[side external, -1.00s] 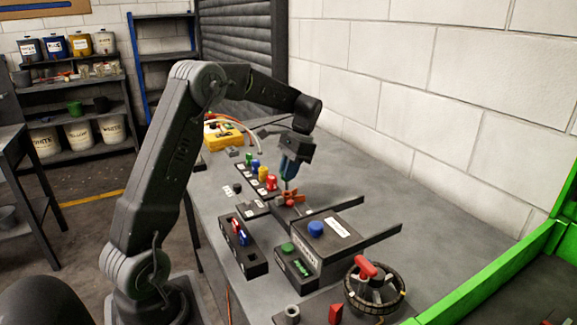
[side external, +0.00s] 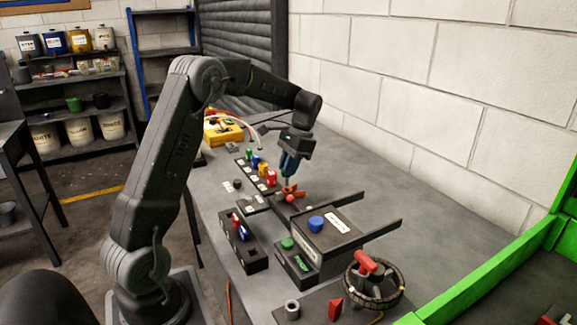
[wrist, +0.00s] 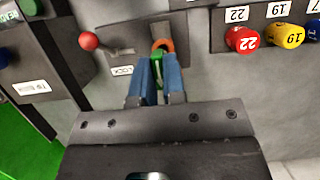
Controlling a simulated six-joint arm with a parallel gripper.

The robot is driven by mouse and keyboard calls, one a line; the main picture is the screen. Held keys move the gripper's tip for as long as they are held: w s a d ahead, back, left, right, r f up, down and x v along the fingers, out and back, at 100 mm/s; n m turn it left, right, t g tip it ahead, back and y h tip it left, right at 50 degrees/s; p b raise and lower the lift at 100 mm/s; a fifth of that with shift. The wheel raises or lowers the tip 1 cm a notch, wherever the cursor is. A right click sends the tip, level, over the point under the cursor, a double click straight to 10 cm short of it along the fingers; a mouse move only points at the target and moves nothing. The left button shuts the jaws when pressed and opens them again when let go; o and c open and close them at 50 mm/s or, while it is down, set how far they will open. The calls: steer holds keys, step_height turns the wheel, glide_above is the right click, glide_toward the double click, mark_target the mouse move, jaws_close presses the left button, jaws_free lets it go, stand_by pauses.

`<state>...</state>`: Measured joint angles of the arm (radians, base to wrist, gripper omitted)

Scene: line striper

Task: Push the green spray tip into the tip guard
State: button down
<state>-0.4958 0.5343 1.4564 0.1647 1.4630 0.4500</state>
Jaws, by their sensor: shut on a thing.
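My gripper (wrist: 156,92) is shut on the green spray tip (wrist: 158,75), which shows as a small green piece between the blue fingers in the wrist view. The orange tip guard (wrist: 163,45) lies just beyond the fingertips there. The far end of the tip is close to the guard, but I cannot tell whether they touch or line up. In the side view my gripper (side external: 289,166) points down just above the orange guard (side external: 294,191). The green tip is too small to make out there.
A lever with a red ball (wrist: 88,41) stands beside the guard, by a "LOCK" label. A rack of coloured caps, red (side external: 271,178) among them, stands near the gripper. A dark box with a blue knob (side external: 316,223) is in front. Grey bench lies free toward the wall.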

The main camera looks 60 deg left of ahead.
steer(key=shift+f, duration=2.05)
stand_by(0.7)
steer(key=c, duration=0.8)
jaws_free()
steer(key=shift+v, duration=3.5)
